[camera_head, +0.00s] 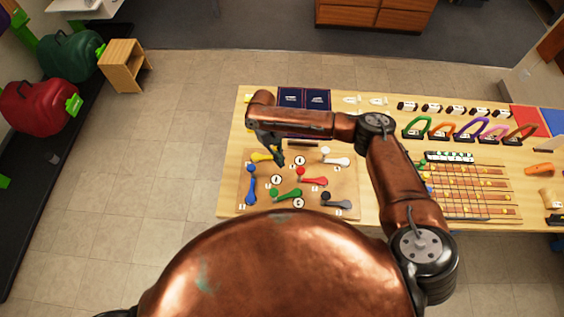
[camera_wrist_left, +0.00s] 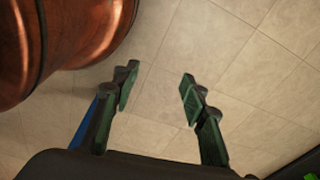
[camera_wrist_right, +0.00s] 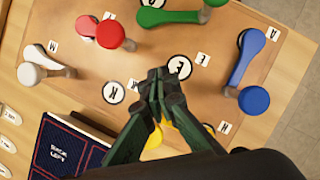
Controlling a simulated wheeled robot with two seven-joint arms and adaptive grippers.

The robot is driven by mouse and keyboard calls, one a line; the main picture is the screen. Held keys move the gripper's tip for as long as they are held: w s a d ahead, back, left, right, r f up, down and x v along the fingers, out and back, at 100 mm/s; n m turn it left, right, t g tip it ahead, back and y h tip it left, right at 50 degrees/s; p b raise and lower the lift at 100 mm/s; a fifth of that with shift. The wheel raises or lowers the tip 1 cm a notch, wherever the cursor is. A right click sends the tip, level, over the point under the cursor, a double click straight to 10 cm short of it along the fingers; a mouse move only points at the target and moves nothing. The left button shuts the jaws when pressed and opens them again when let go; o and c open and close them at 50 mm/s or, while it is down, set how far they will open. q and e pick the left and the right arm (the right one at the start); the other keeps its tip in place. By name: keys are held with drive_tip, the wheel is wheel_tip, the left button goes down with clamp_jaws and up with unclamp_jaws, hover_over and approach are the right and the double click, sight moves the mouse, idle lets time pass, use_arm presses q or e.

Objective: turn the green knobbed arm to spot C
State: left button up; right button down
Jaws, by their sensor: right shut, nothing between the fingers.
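The green knobbed arm (camera_head: 289,194) lies on the wooden board (camera_head: 236,203), its round knob at its left end in the head view. It also shows at the top of the right wrist view (camera_wrist_right: 168,17). White lettered discs mark spots; the one just below the green arm (camera_head: 299,203) may read C, but it is too small to be sure. My right gripper (camera_wrist_right: 161,75) is shut and empty, over the board by the yellow arm (camera_head: 262,157), apart from the green arm. My left gripper (camera_wrist_left: 157,88) is open and empty over bare floor, outside the head view.
Other knobbed arms sit close by: blue (camera_head: 250,187), red (camera_head: 315,180), white (camera_head: 338,161) and dark grey (camera_head: 338,203). Discs reading K (camera_wrist_right: 114,92) and E (camera_wrist_right: 180,68) lie near the right gripper.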

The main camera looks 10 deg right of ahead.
sight(287, 182)
drive_tip(key=x, duration=0.3)
drive_tip(key=shift+s+f+p, duration=0.15)
drive_tip(key=shift+s+p, duration=0.1)
drive_tip(key=shift+p, duration=0.05)
drive_tip(key=x, duration=0.3)
drive_tip(key=shift+w+f+p, duration=0.1)
drive_tip(key=shift+f+p, duration=0.2)
drive_tip(key=shift+f, duration=0.05)
drive_tip(key=shift+s+d+f, duration=0.2)
drive_tip(key=shift+s+f, duration=0.15)
drive_tip(key=shift+f, duration=0.2)
drive_tip(key=shift+s+d+r+p, duration=0.1)
drive_tip(key=shift+s+d+p, duration=0.1)
drive_tip(key=shift+s+p, duration=0.35)
drive_tip(key=shift+s+d+r+p, duration=0.15)
drive_tip(key=shift+s+d+p, duration=0.15)
drive_tip(key=shift+s, duration=0.35)
drive_tip(key=shift+s+d, duration=0.1)
drive_tip(key=shift+s, duration=0.2)
drive_tip(key=shift+s+d+f, duration=0.1)
drive_tip(key=shift+s+f, duration=0.05)
drive_tip(key=shift+s, duration=0.15)
use_arm(q)
drive_tip(key=r, duration=0.1)
drive_tip(key=s+r, duration=0.2)
drive_tip(key=shift+r+p, duration=0.25)
drive_tip(key=shift+p, duration=0.05)
